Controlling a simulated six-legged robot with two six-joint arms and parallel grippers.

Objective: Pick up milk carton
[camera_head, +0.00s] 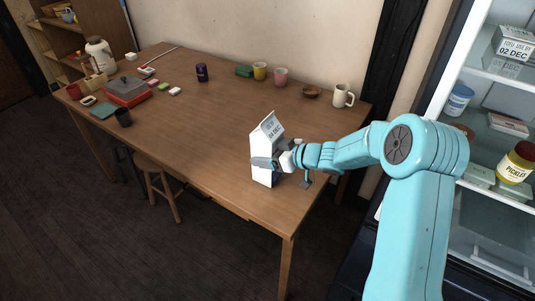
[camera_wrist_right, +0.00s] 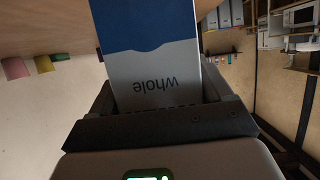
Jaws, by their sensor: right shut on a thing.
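The milk carton (camera_head: 264,145) is white with a gabled top and a dark blue lower part. It stands roughly upright at the front right of the wooden table (camera_head: 215,125); whether its base touches the table I cannot tell. My right gripper (camera_head: 272,163) comes from the right and is shut on the carton around its middle. In the right wrist view the carton (camera_wrist_right: 150,50) fills the space between the fingers, with "whole" upside down on its face. My left gripper is not in view.
A white mug (camera_head: 343,96), a brown bowl (camera_head: 311,92) and several cups stand along the table's back edge. A red box (camera_head: 127,92) and small items sit at the far left. An open fridge (camera_head: 490,130) with jars is at right. A stool (camera_head: 160,180) is below the table.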

